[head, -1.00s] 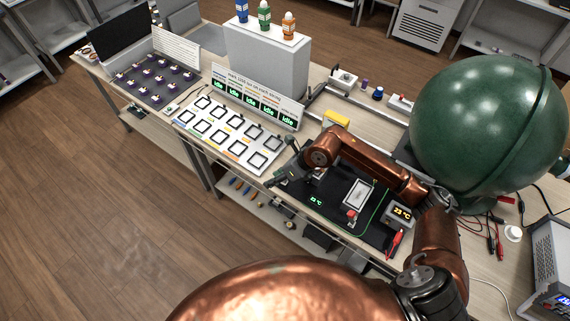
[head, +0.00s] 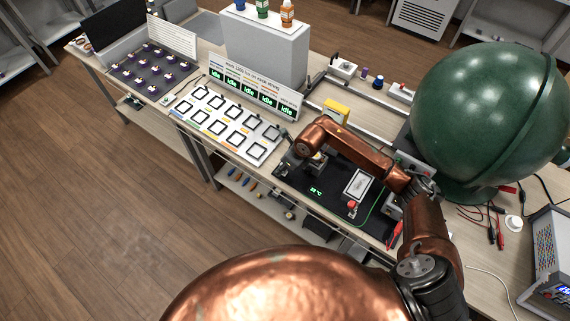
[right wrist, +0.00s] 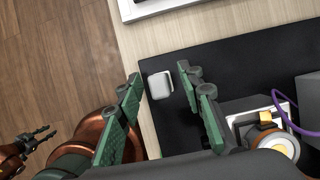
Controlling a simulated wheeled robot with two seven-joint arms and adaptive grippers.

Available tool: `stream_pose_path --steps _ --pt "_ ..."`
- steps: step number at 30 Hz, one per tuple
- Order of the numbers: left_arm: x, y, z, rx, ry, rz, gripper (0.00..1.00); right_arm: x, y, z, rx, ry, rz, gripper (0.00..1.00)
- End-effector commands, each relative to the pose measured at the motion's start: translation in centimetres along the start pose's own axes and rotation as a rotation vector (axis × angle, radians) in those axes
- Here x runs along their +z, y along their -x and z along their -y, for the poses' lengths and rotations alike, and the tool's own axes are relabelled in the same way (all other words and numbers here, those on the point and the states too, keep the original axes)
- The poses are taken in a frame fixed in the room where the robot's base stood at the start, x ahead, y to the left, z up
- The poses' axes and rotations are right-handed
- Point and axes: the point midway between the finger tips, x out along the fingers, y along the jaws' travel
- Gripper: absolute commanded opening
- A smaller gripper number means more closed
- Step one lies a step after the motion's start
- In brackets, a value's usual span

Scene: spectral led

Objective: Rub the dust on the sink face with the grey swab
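A small pale grey rounded block (right wrist: 160,85), which looks like the swab, lies at the edge of the black mat (right wrist: 228,62) in the right wrist view. My right gripper (right wrist: 159,73) is open, with one green finger on each side of the block and visible gaps between. In the head view my right gripper (head: 286,166) is low over the mat's left end, and the block cannot be made out there. A lit module with a purple wire (right wrist: 272,145) is right of the fingers. I cannot identify the sink face or dust. My left gripper (right wrist: 38,138) appears open and empty at lower left.
A white tray of square pockets (head: 222,122) stands left of the mat. A white labelled block (head: 357,185) and a red button (head: 351,205) are on the mat. A large green sphere (head: 485,115) stands at the right. A yellow block (head: 336,111) is behind my arm.

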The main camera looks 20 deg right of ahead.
Motion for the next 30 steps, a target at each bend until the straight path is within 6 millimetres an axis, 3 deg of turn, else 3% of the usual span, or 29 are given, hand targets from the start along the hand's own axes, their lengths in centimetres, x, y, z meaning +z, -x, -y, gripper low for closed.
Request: stream_pose_path --steps 7,22,26,27,30 --pt "-0.19 0.00 -0.01 0.000 0.000 -0.002 0.29 -0.05 -0.03 0.04 -0.001 -0.001 0.000 0.34" --pt "-0.43 -0.01 0.00 0.000 -0.001 -0.005 0.29 -0.07 0.00 0.05 -0.001 -0.001 0.000 0.00" --pt "-0.44 -0.01 0.00 0.000 -0.001 -0.006 0.29 -0.07 0.01 0.05 -0.001 -0.001 0.000 0.00" --pt "-0.44 -0.01 0.00 0.000 -0.001 -0.006 0.29 -0.07 0.01 0.05 -0.001 -0.001 0.000 0.11" --pt "-0.44 -0.01 0.00 0.000 -0.001 -0.006 0.29 -0.07 0.01 0.05 -0.001 -0.001 0.000 0.04"
